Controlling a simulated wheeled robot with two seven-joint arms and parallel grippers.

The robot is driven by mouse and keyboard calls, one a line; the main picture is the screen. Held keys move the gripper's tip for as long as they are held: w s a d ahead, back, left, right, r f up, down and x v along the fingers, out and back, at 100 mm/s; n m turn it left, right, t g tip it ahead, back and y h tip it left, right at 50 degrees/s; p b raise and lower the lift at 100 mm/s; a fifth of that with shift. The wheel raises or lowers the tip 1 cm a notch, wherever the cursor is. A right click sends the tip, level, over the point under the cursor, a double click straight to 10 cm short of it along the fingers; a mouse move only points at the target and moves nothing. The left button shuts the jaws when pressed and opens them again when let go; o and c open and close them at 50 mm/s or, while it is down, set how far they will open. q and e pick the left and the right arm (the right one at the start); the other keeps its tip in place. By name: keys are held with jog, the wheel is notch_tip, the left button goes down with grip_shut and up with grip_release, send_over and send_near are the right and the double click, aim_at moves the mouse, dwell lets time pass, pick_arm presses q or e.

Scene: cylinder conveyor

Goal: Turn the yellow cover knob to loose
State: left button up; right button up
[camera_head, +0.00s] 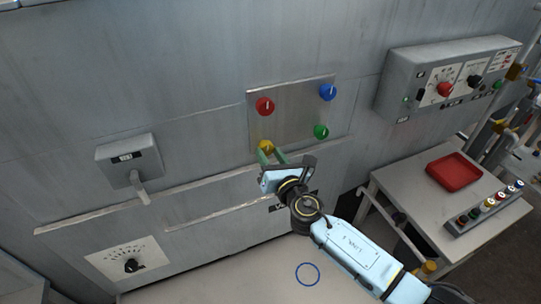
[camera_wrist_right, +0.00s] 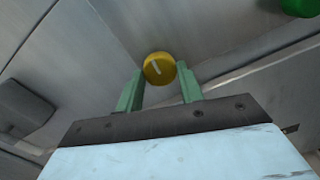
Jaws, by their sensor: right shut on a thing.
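The yellow cover knob (camera_head: 266,145) is at the lower left corner of a square metal cover plate on the grey wall. In the right wrist view the yellow knob (camera_wrist_right: 159,69) has a white mark line, tilted from upper left to lower right. My right gripper (camera_head: 270,153) has its green fingers at the knob, one on each side, and is shut on it. The fingers (camera_wrist_right: 160,84) also show in the right wrist view. They partly hide the knob in the head view. My left gripper is not in view.
Red (camera_head: 265,106), blue (camera_head: 328,92) and green (camera_head: 321,131) knobs sit at the other corners of the cover plate (camera_head: 292,112). A lever box (camera_head: 130,158) is at left, a control box (camera_head: 440,75) at upper right. A table with a red tray (camera_head: 454,171) stands at right.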

jog(key=o, duration=1)
jog(key=v, duration=1.3)
jog(key=shift+s, duration=0.2)
